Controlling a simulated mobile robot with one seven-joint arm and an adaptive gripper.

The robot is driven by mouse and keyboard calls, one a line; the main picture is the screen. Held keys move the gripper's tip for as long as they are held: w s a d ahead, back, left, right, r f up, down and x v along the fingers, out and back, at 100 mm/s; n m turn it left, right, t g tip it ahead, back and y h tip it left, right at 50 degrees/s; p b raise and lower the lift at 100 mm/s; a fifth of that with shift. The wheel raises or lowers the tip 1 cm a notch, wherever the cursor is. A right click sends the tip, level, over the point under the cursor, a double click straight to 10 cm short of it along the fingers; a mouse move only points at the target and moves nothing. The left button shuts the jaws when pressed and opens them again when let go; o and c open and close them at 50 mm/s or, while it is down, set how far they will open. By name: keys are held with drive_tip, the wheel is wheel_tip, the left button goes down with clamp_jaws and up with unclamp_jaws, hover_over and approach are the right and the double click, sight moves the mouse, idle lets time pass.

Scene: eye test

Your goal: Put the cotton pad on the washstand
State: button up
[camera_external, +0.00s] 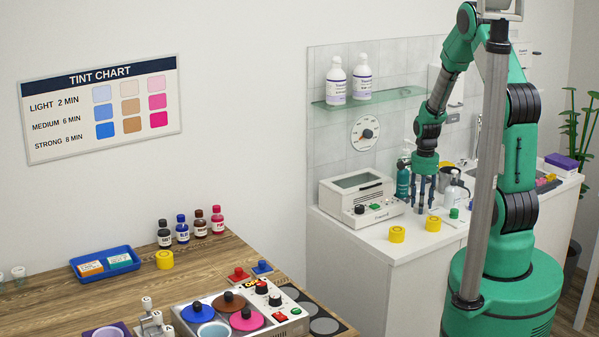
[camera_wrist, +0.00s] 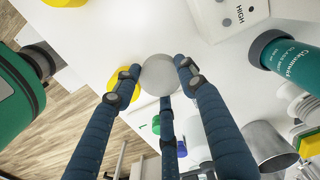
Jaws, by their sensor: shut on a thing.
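My gripper (camera_external: 423,193) points down over the white washstand (camera_external: 345,264), in front of its tiled back wall. In the wrist view, my gripper (camera_wrist: 160,74) is shut on a pale grey-white round disc, the cotton pad (camera_wrist: 160,75), held between its dark blue fingertips. The pad is above the white washstand top (camera_wrist: 100,45); I cannot tell how large the gap is. In the external view I cannot make out the pad among the fingers.
Yellow round containers (camera_external: 397,234) (camera_external: 433,223) stand near the washstand's front edge. A white device (camera_external: 360,200) is left of my gripper. A teal bottle (camera_wrist: 285,60), a metal cup (camera_wrist: 268,146) and a pump bottle (camera_external: 456,192) crowd the right. Some front-left top is bare.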

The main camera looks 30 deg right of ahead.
drive_tip(key=shift+f+b, duration=0.3)
drive_tip(key=shift+f, duration=1.55)
drive_tip(key=shift+f, duration=0.15)
drive_tip(key=o, duration=0.8)
wheel_tip(320, 180, up, 12)
drive_tip(key=shift+r+p, duration=0.15)
drive_tip(key=shift+p, duration=0.85)
